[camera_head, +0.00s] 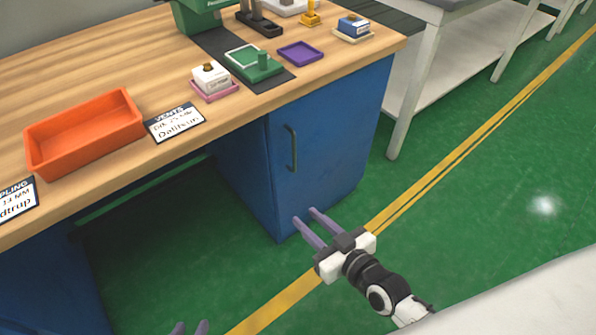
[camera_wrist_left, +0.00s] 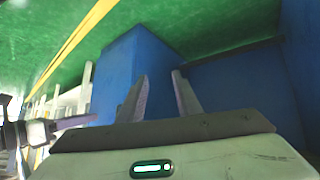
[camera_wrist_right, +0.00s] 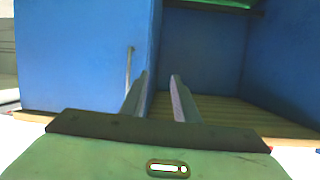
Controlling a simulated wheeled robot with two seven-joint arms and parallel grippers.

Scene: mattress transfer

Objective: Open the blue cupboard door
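The blue cupboard door (camera_head: 325,135) is under the right end of the workbench and looks closed. Its dark vertical handle (camera_head: 291,148) is near the door's left edge. My right gripper (camera_head: 305,215) is open and empty, below and apart from the handle. In the right wrist view, the handle (camera_wrist_right: 129,72) stands just left of the fingertips (camera_wrist_right: 159,74). My left gripper (camera_head: 190,327) shows only its fingertips at the bottom edge of the head view. In the left wrist view it is open and empty (camera_wrist_left: 161,74), with the blue cupboard (camera_wrist_left: 130,62) beyond.
The wooden workbench (camera_head: 70,65) overhangs the cupboard and holds an orange tray (camera_head: 85,135), a pink tray (camera_head: 214,91) and a purple tray (camera_head: 300,52). A white table (camera_head: 440,75) stands at right. Green floor with a yellow line (camera_head: 440,165) is free before the cupboard.

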